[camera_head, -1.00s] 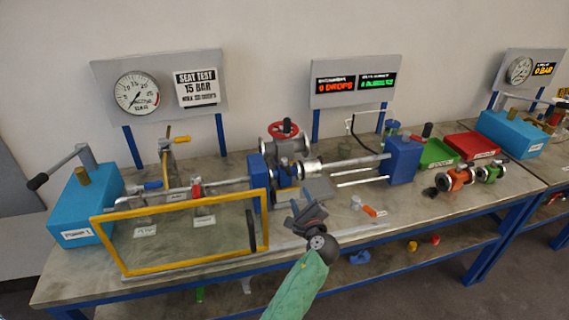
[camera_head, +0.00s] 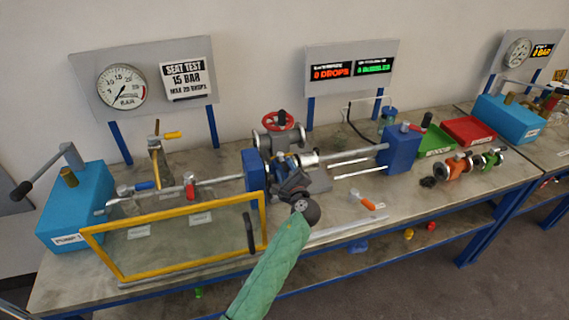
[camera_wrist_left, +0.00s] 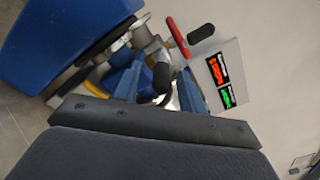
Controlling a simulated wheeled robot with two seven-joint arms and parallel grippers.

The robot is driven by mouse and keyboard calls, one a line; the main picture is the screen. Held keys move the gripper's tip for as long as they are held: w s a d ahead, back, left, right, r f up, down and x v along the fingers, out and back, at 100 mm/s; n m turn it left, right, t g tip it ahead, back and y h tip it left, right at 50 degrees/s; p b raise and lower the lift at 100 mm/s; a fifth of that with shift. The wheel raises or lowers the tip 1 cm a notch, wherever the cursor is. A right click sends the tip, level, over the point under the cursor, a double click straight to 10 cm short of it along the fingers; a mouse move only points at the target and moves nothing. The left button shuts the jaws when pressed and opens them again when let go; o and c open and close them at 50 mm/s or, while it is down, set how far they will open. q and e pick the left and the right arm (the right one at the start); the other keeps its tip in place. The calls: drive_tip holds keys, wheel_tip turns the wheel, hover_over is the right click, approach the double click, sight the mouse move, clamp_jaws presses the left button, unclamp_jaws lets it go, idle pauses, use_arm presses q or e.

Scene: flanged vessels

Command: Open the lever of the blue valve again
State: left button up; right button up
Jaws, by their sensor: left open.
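The blue valve (camera_head: 281,163) sits at the middle of the bench, beside the left blue clamp block (camera_head: 254,170), and is largely hidden by my gripper in the head view. My left gripper (camera_head: 287,180) is open and right at the valve, its fingers pointing toward it. In the left wrist view, a lever with a black grip (camera_wrist_left: 162,77) stands between two blue finger-like strips. I cannot tell whether the fingers touch it. My right gripper is in neither view.
A grey valve with a red handwheel (camera_head: 283,121) stands just behind. The yellow-framed clear guard (camera_head: 180,264) is at front left, with the blue pump (camera_head: 75,207) beyond it. An orange-handled tool (camera_head: 367,202) lies at right.

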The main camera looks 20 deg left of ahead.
use_arm(q)
drive_tip(key=shift+w+a+r, duration=0.2)
drive_tip(key=shift+w+a, duration=0.05)
drive_tip(key=shift+w, duration=0.15)
drive_tip(key=shift+w+a+f, duration=0.1)
drive_tip(key=shift+w+f, duration=0.05)
drive_tip(key=shift+c, duration=0.2)
clamp_jaws()
